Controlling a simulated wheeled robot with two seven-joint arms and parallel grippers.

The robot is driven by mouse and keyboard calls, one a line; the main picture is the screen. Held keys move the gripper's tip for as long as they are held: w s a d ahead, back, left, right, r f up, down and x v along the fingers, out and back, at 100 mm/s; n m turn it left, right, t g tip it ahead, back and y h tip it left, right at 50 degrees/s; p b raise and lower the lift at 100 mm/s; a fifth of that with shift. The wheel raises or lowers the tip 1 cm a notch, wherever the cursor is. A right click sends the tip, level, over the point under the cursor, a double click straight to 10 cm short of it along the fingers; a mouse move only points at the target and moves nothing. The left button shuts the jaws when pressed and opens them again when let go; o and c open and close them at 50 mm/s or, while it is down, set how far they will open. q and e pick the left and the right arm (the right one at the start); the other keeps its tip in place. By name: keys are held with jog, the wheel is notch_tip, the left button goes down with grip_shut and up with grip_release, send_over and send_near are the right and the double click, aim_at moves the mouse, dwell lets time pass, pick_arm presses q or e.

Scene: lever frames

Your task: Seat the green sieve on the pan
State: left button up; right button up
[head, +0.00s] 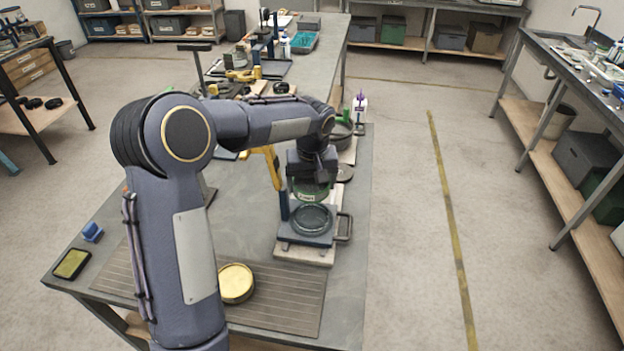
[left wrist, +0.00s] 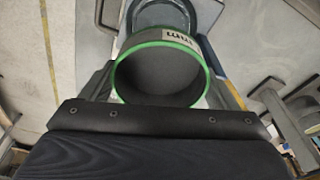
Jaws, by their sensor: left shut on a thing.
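The green sieve (head: 309,191) is a short round ring with a green rim and a pale label. My left gripper (head: 312,176) is shut on it and holds it above and slightly behind the pan. In the left wrist view the sieve (left wrist: 160,68) sits between the two fingers, its green rim facing the camera. The pan (head: 312,218) is a dark round dish on a blue-grey stand near the table's right edge. In the head view a gap shows between sieve and pan. In the left wrist view part of the pan is hidden behind the sieve. My right gripper is not in view.
The stand rests on a pale board (head: 303,253) and has a dark handle (head: 344,229) on its right. A yellow lever (head: 272,165) rises behind it. A brass-coloured round tin (head: 236,282) stands on the ribbed mat (head: 290,298). Dark round pans (head: 340,136) stand farther back.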

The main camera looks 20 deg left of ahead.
pick_arm(q)
jog(key=shift+f+b, duration=2.4)
jog(key=shift+f, duration=1.15)
jog(key=shift+f+b, duration=0.3)
jog(key=shift+f, duration=0.05)
jog(key=o, duration=1)
jog(key=shift+r, duration=0.1)
jog(key=r, duration=0.7)
jog(key=shift+s+d+b, duration=0.25)
jog(key=shift+s+b, duration=0.05)
jog(key=shift+s, duration=0.1)
jog(key=shift+d+r, duration=0.1)
jog(key=shift+r, duration=0.2)
